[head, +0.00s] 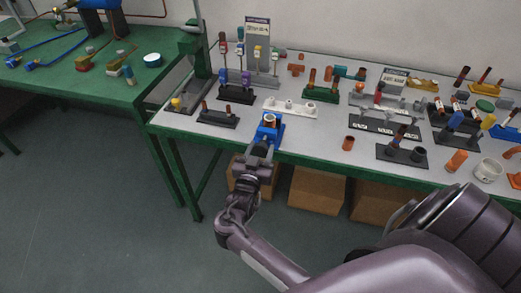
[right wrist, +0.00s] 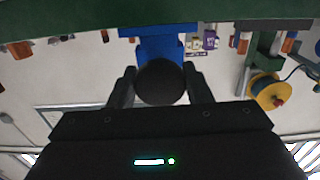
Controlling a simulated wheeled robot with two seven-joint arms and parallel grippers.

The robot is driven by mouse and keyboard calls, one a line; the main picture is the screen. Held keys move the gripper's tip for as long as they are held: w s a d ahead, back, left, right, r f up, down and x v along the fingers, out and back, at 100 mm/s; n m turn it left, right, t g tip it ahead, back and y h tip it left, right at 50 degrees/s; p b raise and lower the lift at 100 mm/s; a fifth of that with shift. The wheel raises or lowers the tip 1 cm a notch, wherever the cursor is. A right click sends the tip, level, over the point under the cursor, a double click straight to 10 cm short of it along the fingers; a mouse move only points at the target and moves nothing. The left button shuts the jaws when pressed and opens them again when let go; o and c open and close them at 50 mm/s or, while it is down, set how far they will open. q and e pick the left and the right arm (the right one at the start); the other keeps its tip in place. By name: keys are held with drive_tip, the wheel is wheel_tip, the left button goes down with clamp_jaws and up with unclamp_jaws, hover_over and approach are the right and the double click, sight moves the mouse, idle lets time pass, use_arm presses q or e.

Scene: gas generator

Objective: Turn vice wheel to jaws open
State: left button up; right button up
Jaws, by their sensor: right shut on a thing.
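The blue vice (head: 276,128) stands at the front edge of the white-topped table. It also shows in the right wrist view (right wrist: 158,43). A copper-coloured round piece (head: 269,118) sits at its top; I cannot tell whether the jaws grip it. The vice wheel (right wrist: 160,82) is a dark round shape in front of the blue body. My right gripper (head: 262,148) reaches up to the vice from the front. In the right wrist view its fingers (right wrist: 160,90) stand on both sides of the wheel, shut on it. My left gripper is not in view.
The white-topped table (head: 310,135) carries several racks and loose fittings around the vice. A white holder (head: 290,108) stands just behind it, and a dark rack (head: 218,118) to its left. Cardboard boxes (head: 318,190) are under the table. A green workbench (head: 95,95) is at the left.

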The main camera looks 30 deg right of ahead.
drive_tip(key=shift+r+n+p, duration=0.1)
drive_tip(key=shift+n+p, duration=0.2)
drive_tip(key=shift+n, duration=0.3)
drive_tip(key=n+p, duration=0.3)
drive_tip(key=n, duration=0.1)
drive_tip(key=shift+d+r, duration=0.1)
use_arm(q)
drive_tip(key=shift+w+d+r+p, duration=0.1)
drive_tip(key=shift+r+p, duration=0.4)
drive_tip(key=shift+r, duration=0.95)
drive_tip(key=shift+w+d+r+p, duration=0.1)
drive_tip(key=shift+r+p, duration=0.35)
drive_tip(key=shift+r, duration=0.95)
use_arm(e)
drive_tip(key=shift+n, duration=1.8)
drive_tip(key=o, duration=1)
drive_tip(key=shift+d+f, duration=0.1)
drive_tip(key=shift+f, duration=0.1)
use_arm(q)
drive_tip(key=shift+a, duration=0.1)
